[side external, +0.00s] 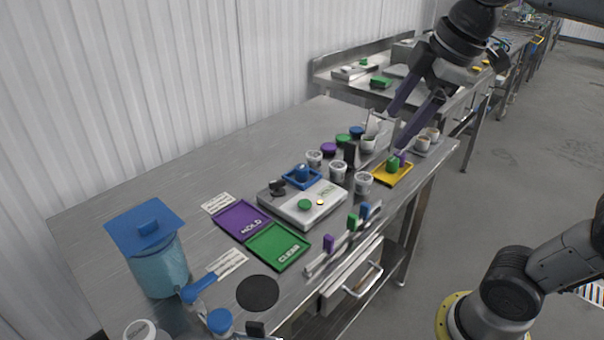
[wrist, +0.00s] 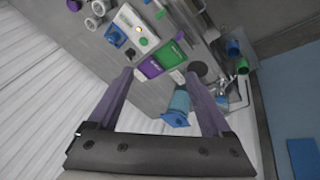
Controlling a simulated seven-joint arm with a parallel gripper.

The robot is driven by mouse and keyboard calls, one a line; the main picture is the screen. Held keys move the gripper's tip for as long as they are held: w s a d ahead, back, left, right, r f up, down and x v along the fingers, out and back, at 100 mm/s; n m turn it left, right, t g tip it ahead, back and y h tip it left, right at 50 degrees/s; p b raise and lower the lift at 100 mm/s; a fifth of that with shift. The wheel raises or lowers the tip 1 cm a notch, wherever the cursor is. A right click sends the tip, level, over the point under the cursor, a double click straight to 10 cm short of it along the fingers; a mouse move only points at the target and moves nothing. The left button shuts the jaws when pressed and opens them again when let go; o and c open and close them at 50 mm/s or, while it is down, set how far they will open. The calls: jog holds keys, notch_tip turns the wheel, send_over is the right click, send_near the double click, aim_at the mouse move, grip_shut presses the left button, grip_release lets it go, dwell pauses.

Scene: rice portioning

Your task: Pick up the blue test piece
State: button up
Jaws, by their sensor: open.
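The tray also shows small in the wrist view (wrist: 115,37). Another small blue block (side external: 364,211) stands on the front rail, beside green and purple ones. My gripper (side external: 398,130) is raised at the far right end of the table, to the right of the scale. Its two purple fingers are spread apart, with nothing seen held between them (wrist: 160,75).
The scale (side external: 329,205) stands mid-table behind purple (side external: 240,219) and green (side external: 276,247) trays. A yellow tray (side external: 382,178) holds a green block. Several cups crowd the right end. A lidded blue jar (side external: 160,266) stands front left. The back left tabletop is clear.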

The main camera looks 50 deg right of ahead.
jog(key=w+d+r+n, duration=0.1)
jog(key=w+r+n, duration=0.15)
jog(key=w, duration=0.45)
jog(key=n+g, duration=0.3)
jog(key=g, duration=0.1)
send_over(302, 167)
notch_tip(302, 167, down, 14)
jog(key=shift+m+g, duration=0.25)
jog(key=shift+g, duration=0.25)
jog(key=f, duration=1)
jog(key=shift+d+f, duration=0.2)
jog(key=shift+f, duration=0.15)
jog(key=shift+a+f, duration=0.15)
jog(key=shift+f, duration=2.9)
grip_shut()
